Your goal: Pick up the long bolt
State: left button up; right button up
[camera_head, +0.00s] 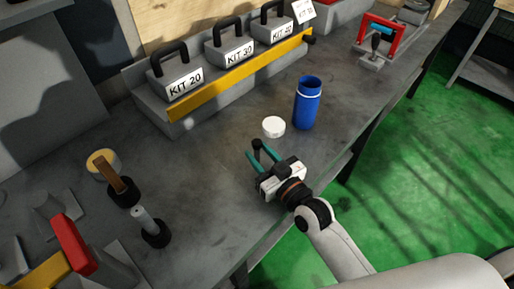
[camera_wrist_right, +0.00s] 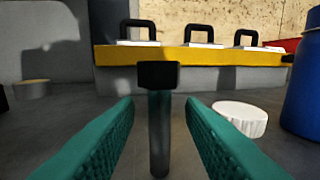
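The long bolt (camera_wrist_right: 160,130) stands upright in the right wrist view, its black head on top and its grey shank running down. It stands between the two teal fingers of my right gripper (camera_wrist_right: 160,104), with a gap on each side. My right gripper is open, and its fingers do not appear to touch the shank. In the head view the bolt's black head (camera_head: 257,144) shows at the fingertips of my right gripper (camera_head: 260,155); the shank is mostly hidden. My left gripper is not in view.
A white round cap (camera_head: 273,127) and a blue bottle (camera_head: 307,104) stand close beyond the gripper. Kit boxes (camera_head: 233,52) line the back behind a yellow bar (camera_head: 240,75). A grey-and-black cylindrical part (camera_head: 150,226) and a wooden-handled tool (camera_head: 118,180) stand left.

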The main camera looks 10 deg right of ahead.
jog(key=shift+x, duration=0.75)
jog(key=shift+f, duration=0.1)
grip_shut()
